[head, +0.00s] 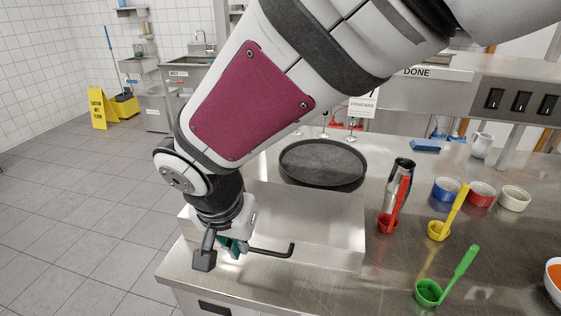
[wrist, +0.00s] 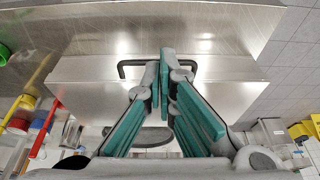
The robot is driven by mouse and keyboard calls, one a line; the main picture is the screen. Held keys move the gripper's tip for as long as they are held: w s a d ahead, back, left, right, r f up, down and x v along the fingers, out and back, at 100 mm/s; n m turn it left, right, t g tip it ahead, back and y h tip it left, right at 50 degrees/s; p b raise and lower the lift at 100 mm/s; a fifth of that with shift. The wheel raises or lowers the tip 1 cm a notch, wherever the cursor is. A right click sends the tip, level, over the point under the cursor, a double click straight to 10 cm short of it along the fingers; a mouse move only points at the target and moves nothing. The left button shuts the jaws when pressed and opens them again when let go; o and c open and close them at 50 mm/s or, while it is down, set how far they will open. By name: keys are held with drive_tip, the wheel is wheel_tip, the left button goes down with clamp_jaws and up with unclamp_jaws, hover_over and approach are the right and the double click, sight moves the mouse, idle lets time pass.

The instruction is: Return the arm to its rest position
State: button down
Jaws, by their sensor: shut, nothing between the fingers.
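My gripper (head: 230,247) hangs at the end of my arm at the front left of the steel counter (head: 385,290), pointing down. Its teal fingers also show in the wrist view (wrist: 164,65), closed together at the tips with nothing between them. Just beside it in the head view is a black bar handle (head: 275,251) on the front of a brushed steel box (head: 325,225). In the wrist view the handle (wrist: 128,66) passes behind the fingertips. I cannot tell whether the fingers touch it. My arm crosses the upper middle of the head view and hides part of the counter.
A round black tray (head: 322,165) lies behind the box. To the right stand a metal pitcher (head: 400,175), red (head: 388,221), yellow (head: 438,230) and green (head: 429,292) ladles, and several small bowls (head: 481,194). Open tiled floor (head: 80,220) lies left, with a yellow wet-floor sign (head: 97,108).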

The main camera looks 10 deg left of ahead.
drive_tip(key=d+r, duration=0.5)
drive_tip(key=d, duration=0.4)
drive_tip(key=d+r, duration=0.4)
drive_tip(key=d, duration=0.4)
drive_tip(key=s+d+r+n+t, duration=0.1)
drive_tip(key=s+d+r, duration=0.1)
drive_tip(key=s+d, duration=0.8)
drive_tip(key=d, duration=0.3)
drive_tip(key=shift+r+n+t, duration=0.3)
